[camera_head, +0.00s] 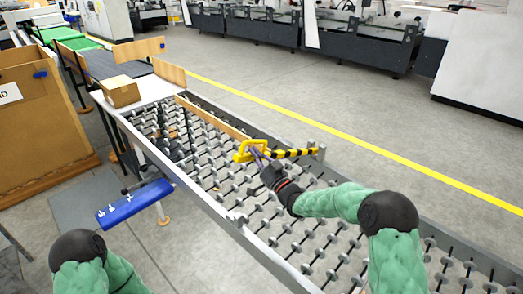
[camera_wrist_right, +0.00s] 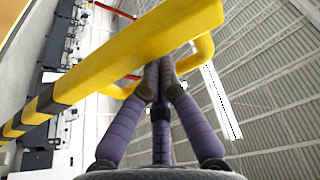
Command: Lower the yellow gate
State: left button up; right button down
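The yellow gate (camera_head: 290,153) is a bar with black stripes reaching over the roller conveyor from a post at its right side. Its plain yellow handle loop (camera_head: 242,150) is at the left end. My right gripper (camera_head: 256,153) is at this handle, its fingers drawn together. In the right wrist view the purple fingers of my right gripper (camera_wrist_right: 160,72) converge at the handle loop (camera_wrist_right: 202,50), and their tips are partly hidden behind the yellow bar (camera_wrist_right: 135,45). The left arm shows at the bottom left; its gripper is out of view.
The roller conveyor (camera_head: 283,240) runs diagonally below the gate. A cardboard box (camera_head: 121,91) sits on the white plate at its far end. A blue panel (camera_head: 135,204) sticks out on the left side. A large brown carton (camera_head: 45,130) stands further left. The floor at right is clear.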

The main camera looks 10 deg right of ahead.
jog(key=s+a+f+b, duration=0.1)
jog(key=a+f+b, duration=0.1)
jog(key=f+b, duration=0.3)
jog(key=s+a+f+b, duration=0.2)
jog(key=f+b, duration=0.4)
jog(key=f, duration=0.5)
jog(key=shift+s+a+n+y, duration=0.15)
jog(key=shift+n+y, duration=0.15)
jog(key=shift+n, duration=0.1)
jog(key=shift+f, duration=0.15)
